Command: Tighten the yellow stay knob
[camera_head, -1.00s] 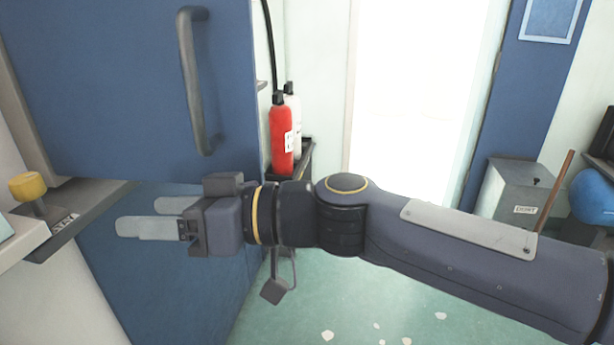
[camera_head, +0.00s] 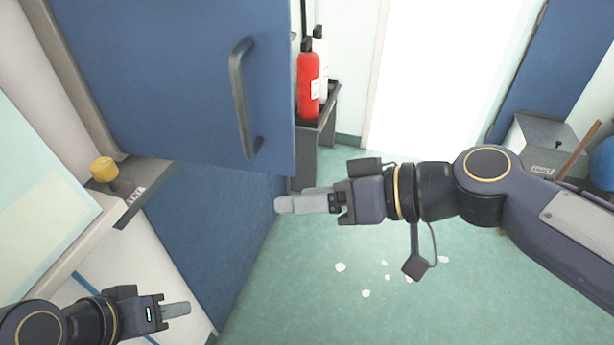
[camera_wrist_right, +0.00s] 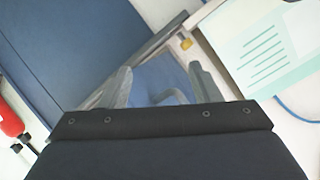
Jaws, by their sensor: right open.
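The yellow stay knob (camera_head: 104,169) stands on a dark stem on a grey ledge marked STAY (camera_head: 135,193), at the left in the head view. It also shows small in the right wrist view (camera_wrist_right: 186,44), beyond the fingers. My right gripper (camera_head: 290,203) is at mid-picture, pointing left, well to the right of the knob and touching nothing visible. In the wrist view its fingers (camera_wrist_right: 160,88) stand apart with nothing between them. My left gripper (camera_head: 178,310) is at the lower left, below the knob and apart from it. Its fingers overlap in this view, so its opening is unclear.
A blue door (camera_head: 190,70) with a grey handle (camera_head: 240,100) fills the upper left, beside the ledge. A red extinguisher (camera_head: 308,85) stands on a dark stand behind it. A grey box (camera_head: 545,145) is at the right. The green floor (camera_head: 340,290) is largely clear.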

